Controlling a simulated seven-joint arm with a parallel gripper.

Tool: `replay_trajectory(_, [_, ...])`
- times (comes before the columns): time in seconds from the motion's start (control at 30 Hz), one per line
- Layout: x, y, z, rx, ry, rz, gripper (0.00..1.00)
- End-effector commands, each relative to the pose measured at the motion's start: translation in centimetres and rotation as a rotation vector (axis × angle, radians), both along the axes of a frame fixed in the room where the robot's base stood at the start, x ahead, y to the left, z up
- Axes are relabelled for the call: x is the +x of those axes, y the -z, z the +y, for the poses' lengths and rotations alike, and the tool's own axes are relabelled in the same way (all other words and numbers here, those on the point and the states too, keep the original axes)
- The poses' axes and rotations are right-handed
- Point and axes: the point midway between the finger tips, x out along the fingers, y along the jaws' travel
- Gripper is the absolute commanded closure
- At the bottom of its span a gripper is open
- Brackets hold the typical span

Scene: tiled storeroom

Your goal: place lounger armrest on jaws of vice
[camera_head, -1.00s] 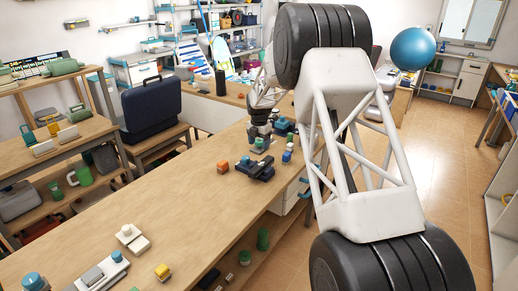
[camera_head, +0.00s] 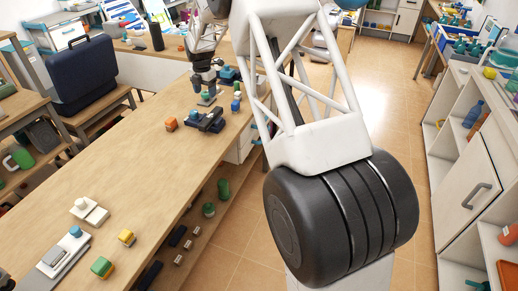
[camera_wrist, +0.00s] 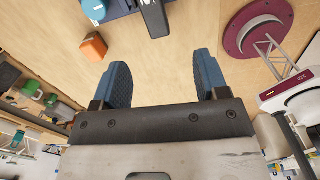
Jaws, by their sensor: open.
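A dark blue vice (camera_head: 205,121) stands on the wooden workbench. In the wrist view, a dark jaw-like part (camera_wrist: 154,18) and a blue part beside it show at the top edge, probably of the vice. In the head view the arm's end is small, just behind the vice. I cannot tell which object is the lounger armrest.
An orange block (camera_head: 171,124) sits left of the vice, also in the wrist view (camera_wrist: 94,47). Small blue and green items (camera_head: 236,98) stand to its right. White blocks (camera_head: 88,211) and a yellow piece (camera_head: 127,238) lie nearer. The bench middle (camera_head: 140,165) is clear.

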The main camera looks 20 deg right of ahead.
Motion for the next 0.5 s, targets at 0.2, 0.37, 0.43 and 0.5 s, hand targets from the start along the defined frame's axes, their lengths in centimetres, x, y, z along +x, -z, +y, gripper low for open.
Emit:
replay_trajectory(0.2, [-4.3, -4.6, 0.0, 0.003, 0.176, -0.021, 0.32])
replay_trajectory(0.37, [-8.3, -7.9, 0.0, 0.008, 0.338, -0.036, 0.32])
replay_trajectory(0.43, [-10.2, -9.2, 0.0, 0.01, 0.409, -0.043, 0.32])
replay_trajectory(0.5, [-12.0, -10.5, 0.0, 0.014, 0.479, -0.049, 0.32])
